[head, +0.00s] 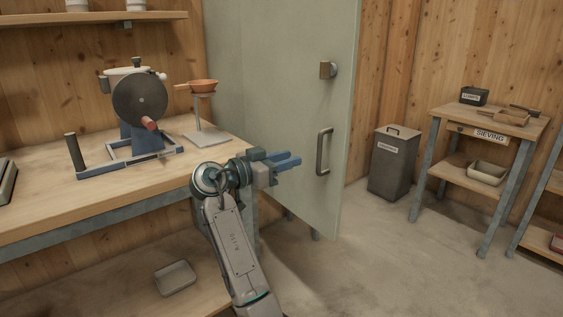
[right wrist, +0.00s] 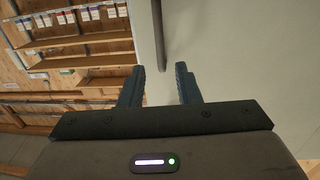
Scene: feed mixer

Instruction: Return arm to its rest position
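My right arm reaches up in the middle of the head view. Its right gripper (head: 293,159) has blue fingers and points right, in front of the pale green door (head: 290,70) and to the left of its grey bar handle (head: 323,151). In the right wrist view the two fingers (right wrist: 160,84) stand apart with nothing between them. The grey handle (right wrist: 158,35) shows beyond the fingertips, clear of them. My left arm and gripper are not in view.
A workbench (head: 120,198) with a drum mixer (head: 140,98) and a funnel stand (head: 203,110) is at left. A grey lidded bin (head: 394,165) and a sieving table (head: 440,112) stand at right. The floor (head: 385,250) at front right is clear.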

